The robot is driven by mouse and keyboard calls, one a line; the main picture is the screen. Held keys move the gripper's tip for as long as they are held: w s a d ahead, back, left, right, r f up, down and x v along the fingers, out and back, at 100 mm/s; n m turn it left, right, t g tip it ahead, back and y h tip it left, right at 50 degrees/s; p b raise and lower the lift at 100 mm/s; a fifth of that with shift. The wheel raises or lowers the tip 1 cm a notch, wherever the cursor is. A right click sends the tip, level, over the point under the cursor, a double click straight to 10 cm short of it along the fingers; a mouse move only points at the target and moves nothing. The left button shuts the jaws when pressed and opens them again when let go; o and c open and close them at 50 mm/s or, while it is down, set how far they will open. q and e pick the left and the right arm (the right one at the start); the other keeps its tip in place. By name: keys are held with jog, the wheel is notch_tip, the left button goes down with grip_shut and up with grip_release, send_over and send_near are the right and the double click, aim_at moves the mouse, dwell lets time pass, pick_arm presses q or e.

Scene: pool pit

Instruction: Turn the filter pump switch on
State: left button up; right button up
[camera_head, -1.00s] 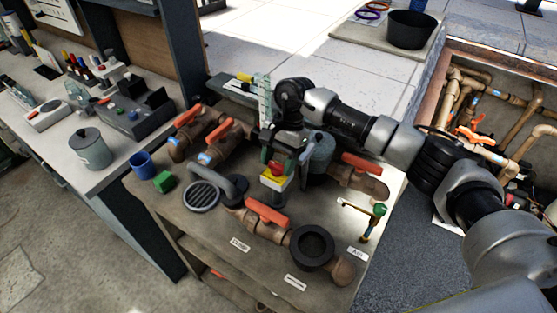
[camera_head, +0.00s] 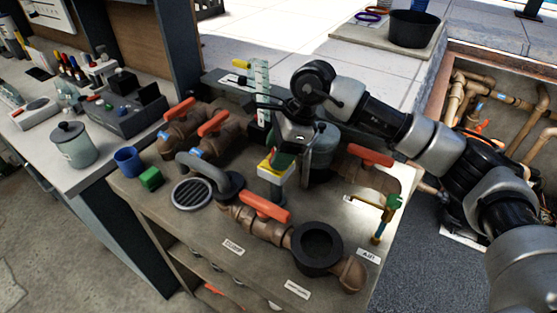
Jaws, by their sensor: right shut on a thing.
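The filter pump switch appears to be the small yellow-topped box (camera_head: 274,169) with a pale front, standing among the pipes at the middle of the bench. My right gripper (camera_head: 288,152) points down over it from above, with its tips at the upper part of the box. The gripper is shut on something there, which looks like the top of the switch. Dark green shows beside the tips. The gripper hides much of the switch's top, so I cannot tell its on or off position. My left gripper is not in view.
Brown pipes with orange valve handles (camera_head: 265,207) lie around the switch. A grey pump body (camera_head: 322,150) stands just behind it. A round drain grate (camera_head: 192,194), a green block (camera_head: 151,178) and a blue cup (camera_head: 128,160) sit to the left. A black ring fitting (camera_head: 317,247) is in front.

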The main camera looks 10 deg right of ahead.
jog(key=m+t+b, duration=0.1)
jog(key=m+b, duration=0.1)
jog(key=m+t+b, duration=0.1)
jog(key=m+b, duration=0.2)
jog(key=shift+s+f+h, duration=0.1)
jog(key=shift+f+h, duration=0.05)
jog(key=shift+h, duration=0.15)
jog(key=shift+m+t+h+b, duration=0.45)
jog(key=shift+m+b, duration=0.65)
jog(key=shift+m, duration=0.6)
jog(key=shift+r, duration=0.25)
jog(key=o, duration=0.9)
jog(key=b+v, duration=0.1)
jog(key=v, duration=0.9)
jog(key=shift+s+d+r, duration=0.1)
jog(key=shift+s+r, duration=0.15)
jog(key=shift+r, duration=0.05)
